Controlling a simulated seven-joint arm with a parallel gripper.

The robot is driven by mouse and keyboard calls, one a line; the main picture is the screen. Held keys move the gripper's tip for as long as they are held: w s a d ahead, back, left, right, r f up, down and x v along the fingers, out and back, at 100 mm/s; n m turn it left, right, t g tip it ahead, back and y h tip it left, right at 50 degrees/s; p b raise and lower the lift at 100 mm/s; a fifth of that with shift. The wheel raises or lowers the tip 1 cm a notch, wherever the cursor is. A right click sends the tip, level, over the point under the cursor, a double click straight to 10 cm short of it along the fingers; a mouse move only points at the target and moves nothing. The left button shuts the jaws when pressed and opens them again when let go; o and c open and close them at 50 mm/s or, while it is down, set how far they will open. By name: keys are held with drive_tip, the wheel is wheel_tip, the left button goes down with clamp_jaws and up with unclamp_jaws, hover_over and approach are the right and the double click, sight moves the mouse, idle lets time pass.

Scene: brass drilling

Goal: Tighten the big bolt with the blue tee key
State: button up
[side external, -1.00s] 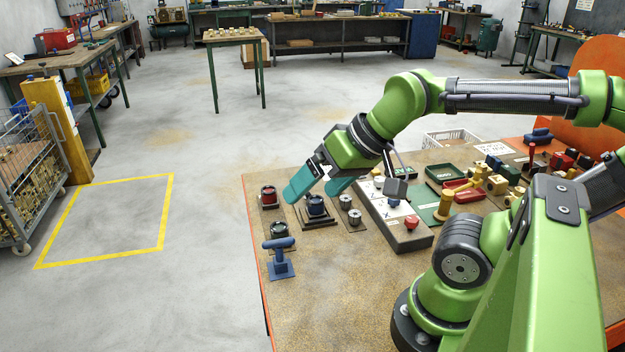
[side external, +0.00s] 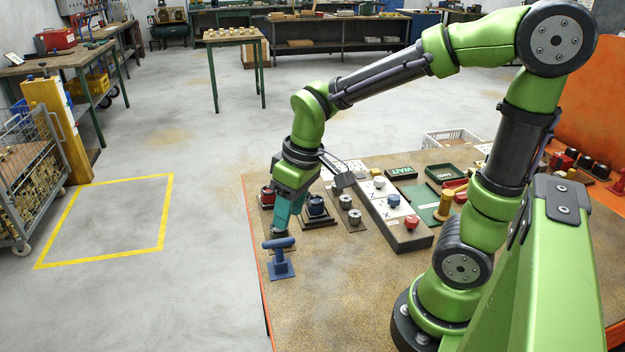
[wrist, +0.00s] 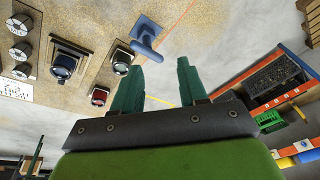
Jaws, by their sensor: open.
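The blue tee key (side external: 280,258) stands upright on a flat blue base at the table's front left corner. It also shows in the wrist view (wrist: 147,38), beyond the fingertips. My gripper (side external: 283,222) points down, open and empty, just behind the key and apart from it. Its two teal fingers (wrist: 160,65) are spread. A blue-topped round piece (side external: 316,206) sits in a dark square holder just right of the fingers, and a red-topped one (side external: 267,197) lies behind them. A dark round piece (wrist: 122,60) is partly hidden by the fingers. I cannot tell which is the big bolt.
Two silver round pieces (side external: 354,217) stand right of the blue-topped one. A grey block (side external: 407,238) with white, blue and red knobs lies farther right.

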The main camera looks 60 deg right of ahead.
sight(278, 240)
drive_tip(key=w+f+n, duration=0.1)
drive_tip(key=n, duration=0.1)
drive_tip(key=w+f+n+g, duration=0.1)
drive_tip(key=f+n, duration=0.1)
drive_tip(key=w+d+f+n+g, duration=0.1)
drive_tip(key=w+n, duration=0.1)
drive_tip(key=shift+f+h, duration=0.2)
drive_tip(key=shift+h, duration=0.2)
drive_tip(key=shift+w+d+r+n, duration=0.15)
drive_tip(key=shift+w+n, duration=0.05)
drive_tip(key=shift+n, duration=0.5)
drive_tip(key=shift+s+n, duration=0.1)
drive_tip(key=shift+n, duration=0.4)
drive_tip(key=shift+f, duration=3.9)
clamp_jaws()
drive_tip(key=shift+r, duration=0.1)
drive_tip(key=shift+r, duration=2.45)
